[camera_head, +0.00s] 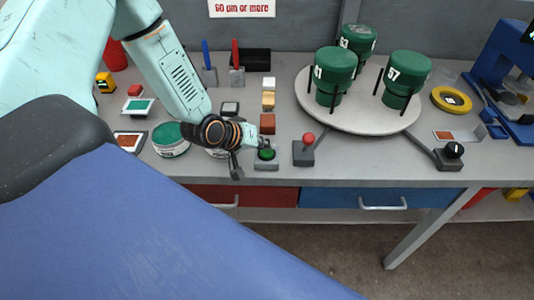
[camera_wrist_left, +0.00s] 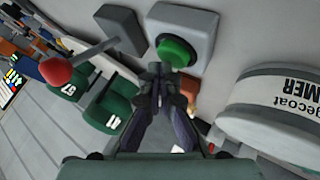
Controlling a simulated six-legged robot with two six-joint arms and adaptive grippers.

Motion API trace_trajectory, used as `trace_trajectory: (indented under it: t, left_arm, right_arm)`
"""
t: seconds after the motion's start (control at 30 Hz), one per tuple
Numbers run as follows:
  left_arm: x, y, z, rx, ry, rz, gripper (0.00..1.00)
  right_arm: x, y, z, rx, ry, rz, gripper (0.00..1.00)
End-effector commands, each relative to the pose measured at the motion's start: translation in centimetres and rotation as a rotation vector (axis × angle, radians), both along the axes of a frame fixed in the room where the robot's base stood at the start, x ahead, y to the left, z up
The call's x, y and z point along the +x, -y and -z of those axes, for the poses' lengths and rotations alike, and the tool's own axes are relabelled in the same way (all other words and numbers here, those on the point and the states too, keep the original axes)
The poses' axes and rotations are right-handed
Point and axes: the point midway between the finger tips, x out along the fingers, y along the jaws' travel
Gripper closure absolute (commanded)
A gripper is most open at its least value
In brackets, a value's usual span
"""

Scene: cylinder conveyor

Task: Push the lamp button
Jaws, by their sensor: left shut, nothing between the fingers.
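The green button (camera_head: 267,155) sits on a small grey box near the front edge of the bench. It also shows in the left wrist view, where the round green button (camera_wrist_left: 178,50) is just beyond my fingertips. My left gripper (camera_head: 262,145) is over the button box, its fingers shut and empty. In the left wrist view the left gripper's fingertips (camera_wrist_left: 160,72) are together and overlap the button's near edge. I cannot tell whether they touch it. My right gripper is not in view.
A joystick with a red knob (camera_head: 308,139) stands close to the right of the button. Behind it, a round turntable (camera_head: 350,118) carries green canisters. A labelled tin (camera_head: 170,139) is to the left. A black knob (camera_head: 454,150) is at the right front.

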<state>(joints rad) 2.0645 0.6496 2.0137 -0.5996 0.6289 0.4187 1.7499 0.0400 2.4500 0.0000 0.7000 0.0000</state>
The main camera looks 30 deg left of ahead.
Motion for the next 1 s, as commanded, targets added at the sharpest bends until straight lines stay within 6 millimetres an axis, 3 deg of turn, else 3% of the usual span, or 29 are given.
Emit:
trace_trajectory:
  t: [0.67,1.0]
  left_arm:
    - [0.0,0.0,0.6,0.0,-0.001,0.0,1.0]
    - [-0.1,0.0,-0.8,-0.001,-0.001,0.0,1.0]
  right_arm:
    - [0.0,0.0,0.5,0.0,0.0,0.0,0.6]
    - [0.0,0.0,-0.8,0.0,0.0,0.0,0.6]
